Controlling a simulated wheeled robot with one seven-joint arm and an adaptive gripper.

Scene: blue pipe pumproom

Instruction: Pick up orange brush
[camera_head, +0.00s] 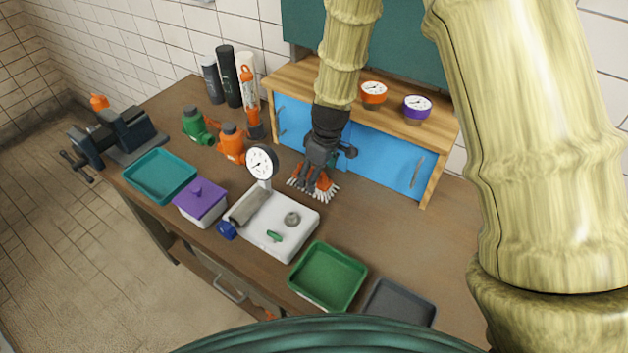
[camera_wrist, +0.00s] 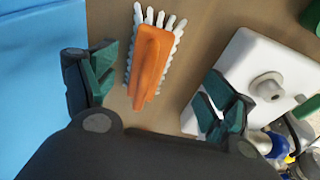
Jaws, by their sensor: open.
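The orange brush (camera_wrist: 150,62) has an orange back and handle with white bristles around its edge. It lies on the brown workbench, between the scale and the blue cabinet. In the head view the brush (camera_head: 327,190) is partly hidden behind my gripper. My gripper (camera_head: 312,180) is open and points down over the brush. In the wrist view my gripper (camera_wrist: 158,95) has its two green-padded fingers apart, one on each side of the brush. No contact with the brush shows; the exact height above it is hard to tell.
The white scale (camera_head: 285,222) with a round dial stands close beside the brush. The blue cabinet (camera_head: 380,150) with a wooden top stands behind. A green tray (camera_head: 328,277), purple-lidded box (camera_head: 200,201) and teal tray (camera_head: 159,177) line the front. Bare bench lies to the right.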

